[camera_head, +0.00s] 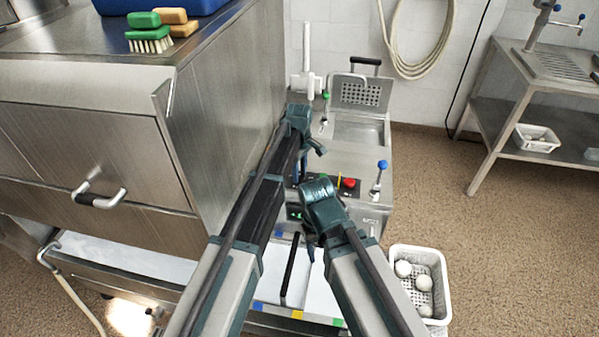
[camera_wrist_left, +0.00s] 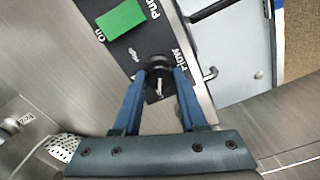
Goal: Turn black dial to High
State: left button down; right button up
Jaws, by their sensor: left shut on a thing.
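The black dial (camera_wrist_left: 158,66) is on a dark panel in the left wrist view, beside the word "Flow". In the head view my left gripper (camera_head: 304,168) reaches down over the steel machine, and the dial is hidden there. My right gripper (camera_head: 309,250) hangs nearer the front, apart from the dial; its opening is unclear.
A green switch (camera_wrist_left: 121,18) marked "On" sits next to the dial. A red button (camera_head: 349,184) and a blue-knobbed lever (camera_head: 380,172) stand to the right on the machine. A tall steel cabinet (camera_head: 225,105) closes off the left. A white basket (camera_head: 440,262) stands on the floor.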

dwell(0.3)
pick_arm(q)
jog(key=m, duration=1.8)
jog(key=shift+m, duration=0.3)
jog(key=m, duration=0.5)
jog(key=shift+m, duration=0.3)
jog(key=shift+c, duration=2.2)
grip_release()
